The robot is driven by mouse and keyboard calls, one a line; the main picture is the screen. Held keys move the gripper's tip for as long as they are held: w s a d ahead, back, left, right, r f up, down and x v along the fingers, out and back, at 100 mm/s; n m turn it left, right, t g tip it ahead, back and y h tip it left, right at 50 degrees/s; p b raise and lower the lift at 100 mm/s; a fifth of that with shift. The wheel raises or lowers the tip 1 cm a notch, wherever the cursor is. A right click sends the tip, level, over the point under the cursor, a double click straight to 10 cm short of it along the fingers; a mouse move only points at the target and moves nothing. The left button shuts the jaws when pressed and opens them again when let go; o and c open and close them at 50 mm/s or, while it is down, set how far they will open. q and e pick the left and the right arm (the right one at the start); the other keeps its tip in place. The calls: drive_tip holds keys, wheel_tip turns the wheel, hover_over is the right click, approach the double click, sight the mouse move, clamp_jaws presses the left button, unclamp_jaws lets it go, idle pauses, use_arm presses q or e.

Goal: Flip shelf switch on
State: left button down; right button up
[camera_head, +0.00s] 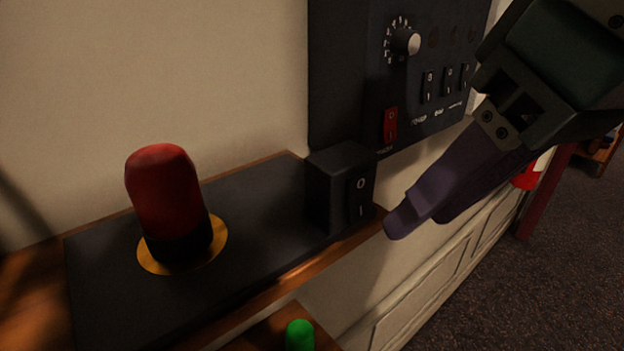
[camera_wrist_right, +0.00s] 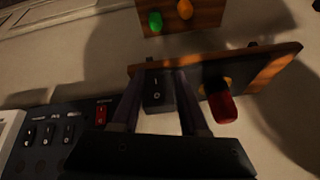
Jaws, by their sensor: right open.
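The shelf switch (camera_head: 327,188) is a black box with a rocker marked 0 and I, standing at the right end of the shelf in the head view. In the right wrist view the switch (camera_wrist_right: 158,92) shows between my fingers, its rocker facing me. I cannot tell which way the rocker is tipped. My right gripper (camera_head: 402,222) reaches in from the right, with its fingertips just right of the switch's face in the head view. In the right wrist view the gripper (camera_wrist_right: 160,84) is open, its two fingers apart. My left gripper is not in view.
A red knob-like cap (camera_head: 165,190) on a yellow disc stands left on the wooden shelf (camera_head: 35,285). A dark wall panel (camera_head: 345,75) with a dial and several switches, one red, hangs behind. A green button (camera_head: 299,335) sits lower down.

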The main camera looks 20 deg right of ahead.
drive_tip(key=shift+y, duration=0.4)
drive_tip(key=s+f, duration=0.1)
drive_tip(key=f, duration=0.1)
drive_tip(key=a+f, duration=0.1)
drive_tip(key=f, duration=0.1)
drive_tip(key=s+f, duration=0.1)
drive_tip(key=f, duration=0.1)
drive_tip(key=shift+s+a+f, duration=0.1)
drive_tip(key=shift+s+a, duration=0.25)
drive_tip(key=shift+a, duration=0.05)
drive_tip(key=c, duration=0.4)
drive_tip(key=shift+h, duration=0.3)
drive_tip(key=f, duration=0.1)
drive_tip(key=s+d+f, duration=0.1)
drive_tip(key=f, duration=0.1)
drive_tip(key=s+f+b, duration=0.1)
drive_tip(key=shift+s+d+f, duration=0.15)
drive_tip(key=shift+f, duration=0.1)
clamp_jaws()
drive_tip(key=w+d+f+t+b, duration=0.45)
drive_tip(key=f+t+b, duration=0.5)
drive_tip(key=b, duration=0.85)
drive_tip(key=s+r+n+t+y+b, duration=0.3)
drive_tip(key=s+r+t+y+b, duration=0.3)
drive_tip(key=t+b, duration=0.3)
drive_tip(key=shift+r+y+b, duration=0.45)
drive_tip(key=shift+y+b, duration=0.35)
drive_tip(key=shift+b, duration=0.45)
drive_tip(key=shift+t, duration=0.25)
